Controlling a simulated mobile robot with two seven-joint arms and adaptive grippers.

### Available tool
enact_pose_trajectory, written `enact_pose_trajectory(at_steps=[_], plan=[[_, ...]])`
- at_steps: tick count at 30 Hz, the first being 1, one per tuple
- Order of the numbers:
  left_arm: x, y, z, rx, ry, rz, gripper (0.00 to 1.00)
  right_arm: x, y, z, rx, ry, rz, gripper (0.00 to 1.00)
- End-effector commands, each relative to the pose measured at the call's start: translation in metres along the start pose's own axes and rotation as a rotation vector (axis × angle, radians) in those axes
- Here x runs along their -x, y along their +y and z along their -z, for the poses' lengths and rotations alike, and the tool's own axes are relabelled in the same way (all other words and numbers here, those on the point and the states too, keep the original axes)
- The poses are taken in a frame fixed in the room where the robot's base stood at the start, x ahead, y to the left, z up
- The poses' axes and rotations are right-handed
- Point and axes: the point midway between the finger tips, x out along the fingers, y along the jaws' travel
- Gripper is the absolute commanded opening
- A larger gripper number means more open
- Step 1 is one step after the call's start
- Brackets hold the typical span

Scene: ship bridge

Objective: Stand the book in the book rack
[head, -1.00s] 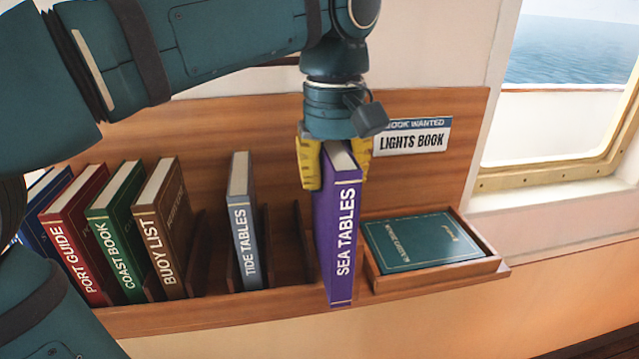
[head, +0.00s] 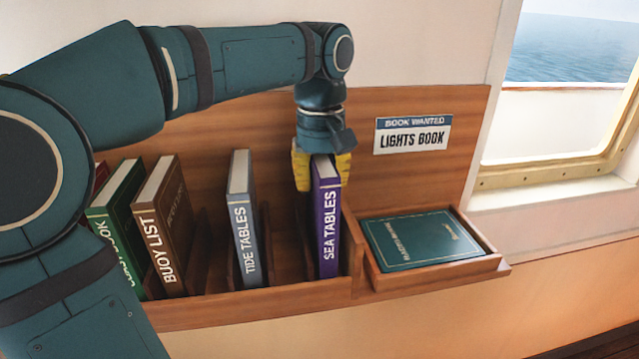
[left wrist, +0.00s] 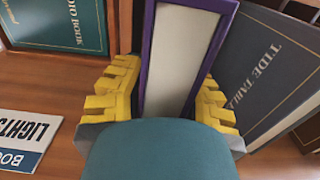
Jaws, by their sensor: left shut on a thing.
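The purple SEA TABLES book (head: 328,225) stands upright in the rightmost slot of the wooden book rack (head: 240,308), its spine facing out. My left gripper (head: 321,170) is shut on its upper part from above, one yellow finger on each side. The left wrist view shows the purple book (left wrist: 185,50) between the yellow fingers (left wrist: 160,100). A sign reading BOOK WANTED, LIGHTS BOOK (head: 412,135) is on the rack's back panel. My right gripper is not in view.
The grey TIDE TABLES book (head: 243,225) stands left of the purple book. The brown BUOY LIST (head: 163,235) and green book (head: 118,215) lean further left, partly behind my arm. A dark green book (head: 420,240) lies flat in the tray (head: 440,277) at right.

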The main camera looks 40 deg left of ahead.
Motion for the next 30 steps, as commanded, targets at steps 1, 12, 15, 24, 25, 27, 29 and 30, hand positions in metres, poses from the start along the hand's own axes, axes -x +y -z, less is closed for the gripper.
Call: enact_pose_trajectory(at_steps=[1,12,15,24,25,27,29,30], plan=[[-0.007,-0.001,0.002,0.002,-0.001,0.001,0.00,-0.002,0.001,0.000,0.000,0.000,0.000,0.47],[-0.011,0.000,0.008,0.001,0.002,-0.002,0.00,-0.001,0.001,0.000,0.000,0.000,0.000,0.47],[-0.014,0.000,0.008,0.001,0.000,0.000,0.34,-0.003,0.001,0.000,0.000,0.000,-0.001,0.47],[-0.013,0.000,0.008,0.001,0.000,0.000,0.51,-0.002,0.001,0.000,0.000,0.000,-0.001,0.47],[-0.013,0.000,0.008,0.001,0.000,0.000,0.51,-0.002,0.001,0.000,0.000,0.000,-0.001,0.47],[-0.011,0.000,0.008,0.001,0.000,0.000,0.51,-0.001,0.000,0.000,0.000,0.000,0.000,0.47],[-0.007,0.000,0.008,0.001,0.001,-0.001,0.51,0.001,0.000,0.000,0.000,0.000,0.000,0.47],[-0.004,0.000,0.008,0.001,0.001,-0.001,0.51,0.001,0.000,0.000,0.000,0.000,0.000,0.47]])
